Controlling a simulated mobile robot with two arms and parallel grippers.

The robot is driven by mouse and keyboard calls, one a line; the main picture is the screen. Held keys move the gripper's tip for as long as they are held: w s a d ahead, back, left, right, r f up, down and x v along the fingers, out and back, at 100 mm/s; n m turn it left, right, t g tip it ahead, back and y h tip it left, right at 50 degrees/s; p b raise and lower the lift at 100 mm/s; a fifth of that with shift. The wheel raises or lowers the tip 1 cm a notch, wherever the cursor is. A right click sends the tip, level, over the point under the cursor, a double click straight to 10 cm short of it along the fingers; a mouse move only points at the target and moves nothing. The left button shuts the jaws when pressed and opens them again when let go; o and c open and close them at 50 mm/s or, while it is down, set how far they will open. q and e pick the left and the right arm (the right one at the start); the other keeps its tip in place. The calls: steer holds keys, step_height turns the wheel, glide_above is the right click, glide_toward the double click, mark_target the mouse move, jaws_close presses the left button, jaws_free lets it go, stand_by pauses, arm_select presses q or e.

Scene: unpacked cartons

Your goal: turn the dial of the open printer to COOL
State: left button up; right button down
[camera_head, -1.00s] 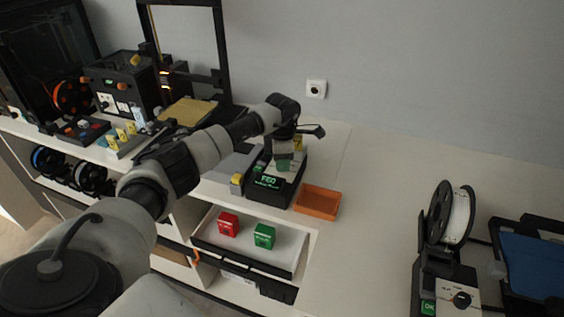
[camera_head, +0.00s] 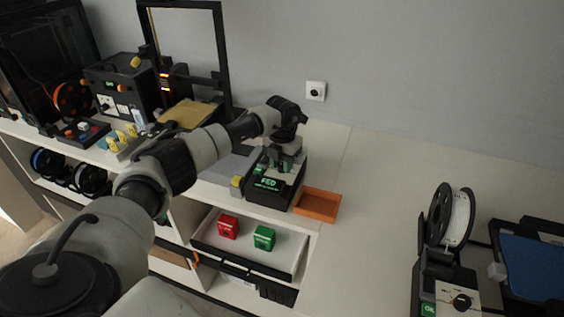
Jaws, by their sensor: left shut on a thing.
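The open-frame printer (camera_head: 223,60) stands at the back left, with a tan bed (camera_head: 188,113). A dial (camera_head: 462,301) on a pale panel shows at the lower right, beside another machine with a blue bed (camera_head: 532,262); its markings are too small to read. I cannot make out the word COOL anywhere. My left gripper (camera_head: 283,165) is over a black device (camera_head: 268,193) with a green lit label, far from the dial. It is shut on a small, mostly hidden thing, possibly green, at the device's top. My right gripper is not in view.
An orange tray (camera_head: 317,205) sits right of the black device. An open drawer (camera_head: 290,268) below holds a red box (camera_head: 228,226) and a green box (camera_head: 264,238). A white spool (camera_head: 458,220) stands at right. The middle right counter (camera_head: 385,200) is clear.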

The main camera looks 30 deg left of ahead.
mark_target(282, 165)
arm_select(q)
steer(key=n, duration=0.4)
steer(key=shift+r+n+p, duration=0.1)
steer(key=shift+n+p, duration=0.3)
stand_by(0.4)
steer(key=o, duration=0.9)
step_height(282, 165, up, 11)
steer(key=shift+f+b, duration=0.15)
steer(key=shift+b, duration=1.05)
